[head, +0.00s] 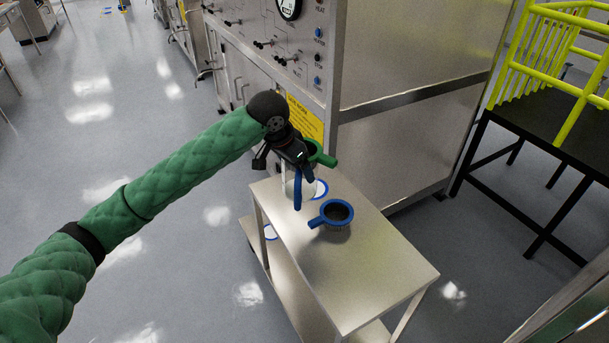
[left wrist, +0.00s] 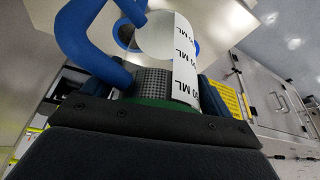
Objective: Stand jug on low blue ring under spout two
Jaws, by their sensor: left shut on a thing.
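My right gripper is not in view. No spout is clearly visible.
A jug with a blue rim and handle (head: 336,212) stands on the cart top (head: 385,270), near the held jug. The front of the cart top is clear. A steel panel cabinet (head: 390,120) stands behind, and a yellow railing (head: 545,60) at right.

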